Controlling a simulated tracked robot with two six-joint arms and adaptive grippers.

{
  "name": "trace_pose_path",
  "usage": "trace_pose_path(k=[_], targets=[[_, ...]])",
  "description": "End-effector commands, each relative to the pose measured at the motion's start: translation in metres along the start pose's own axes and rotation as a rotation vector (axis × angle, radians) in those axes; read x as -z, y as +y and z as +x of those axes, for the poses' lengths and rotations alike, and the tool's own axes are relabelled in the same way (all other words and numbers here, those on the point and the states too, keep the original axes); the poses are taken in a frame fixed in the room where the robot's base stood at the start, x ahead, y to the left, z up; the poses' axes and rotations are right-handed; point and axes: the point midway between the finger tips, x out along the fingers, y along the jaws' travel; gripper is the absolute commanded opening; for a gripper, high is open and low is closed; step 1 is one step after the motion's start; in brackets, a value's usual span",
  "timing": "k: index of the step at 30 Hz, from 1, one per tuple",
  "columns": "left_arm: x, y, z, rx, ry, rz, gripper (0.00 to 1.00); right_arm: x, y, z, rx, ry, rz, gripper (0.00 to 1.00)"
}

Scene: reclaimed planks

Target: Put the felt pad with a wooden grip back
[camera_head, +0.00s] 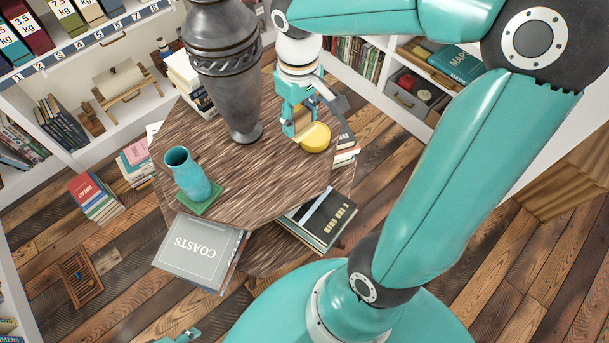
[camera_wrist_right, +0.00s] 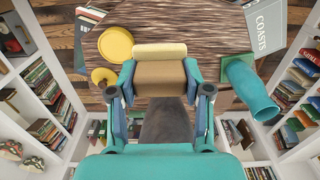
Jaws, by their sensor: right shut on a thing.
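My right gripper (camera_head: 302,135) is over the far right part of the round wooden table (camera_head: 240,180). In the right wrist view its two fingers (camera_wrist_right: 160,80) are shut on the felt pad with a wooden grip (camera_wrist_right: 160,72), a brown block with a cream strip along one edge. In the head view the pad is mostly hidden by the gripper. I cannot tell whether it touches the table. A small teal part of my left gripper (camera_head: 183,338) shows at the bottom edge; its jaws cannot be made out.
A tall dark vase (camera_head: 228,75) stands left of my right gripper. A yellow round piece (camera_head: 315,138) lies close by it. A blue cup (camera_head: 187,174) stands on a green mat (camera_head: 203,204). Shelves (camera_head: 100,70) line the walls.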

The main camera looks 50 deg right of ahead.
Motion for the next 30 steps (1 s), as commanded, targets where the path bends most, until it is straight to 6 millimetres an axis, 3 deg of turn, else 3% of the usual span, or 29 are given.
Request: trace_pose_path(k=[5, 18, 30], targets=[[0.000, -0.001, 0.002, 0.000, 0.000, 0.000, 0.40, -0.005, 0.010, 0.018, 0.000, -0.008, 0.034, 0.17], [0.000, -0.003, 0.007, 0.000, 0.000, 0.000, 0.40, -0.005, 0.009, 0.130, 0.001, -0.008, 0.032, 0.17], [0.000, -0.004, 0.012, 0.000, 0.000, 0.000, 0.40, -0.005, 0.009, 0.172, 0.001, -0.005, 0.031, 0.17]])
